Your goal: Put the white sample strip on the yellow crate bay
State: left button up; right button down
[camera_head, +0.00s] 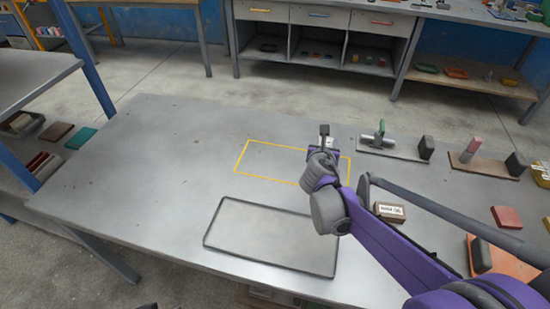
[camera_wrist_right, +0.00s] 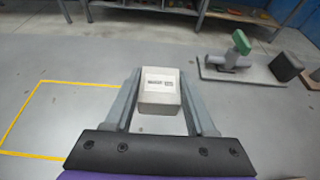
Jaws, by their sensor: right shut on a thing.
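The white sample strip (camera_wrist_right: 161,92), a pale block with a printed label on its end, sits between the two fingers of my right gripper (camera_wrist_right: 163,100) in the right wrist view. My right gripper (camera_head: 324,138) is shut on it, near the far right part of the yellow crate bay. That bay is a yellow-outlined rectangle (camera_head: 262,160) on the grey table; it looks empty, its right part hidden by my arm. In the wrist view the bay (camera_wrist_right: 60,118) extends to the left of the gripper. The strip's height above the table is unclear. My left gripper is not in view.
A dark-rimmed panel (camera_head: 265,240) lies in front of the bay. A labelled beige block (camera_head: 389,212) is right of my arm. A plate with a green-handled clamp (camera_head: 380,132) and a dark block (camera_head: 426,147) stand farther right. The table's left side is clear.

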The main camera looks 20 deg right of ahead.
jog(key=shift+w+a, duration=0.1)
jog(key=shift+w, duration=0.15)
notch_tip(320, 180, down, 10)
jog(key=shift+r+b, duration=0.1)
jog(key=shift+b, duration=1.05)
jog(key=shift+c, duration=1.1)
grip_release()
jog(key=shift+f, duration=0.2)
jog(key=shift+r, duration=0.2)
jog(key=shift+s+a+r, duration=0.15)
jog(key=shift+s+a, duration=0.05)
jog(key=shift+s, duration=0.05)
jog(key=p+v, duration=0.2)
jog(key=v, duration=0.9)
jog(key=shift+s, duration=0.2)
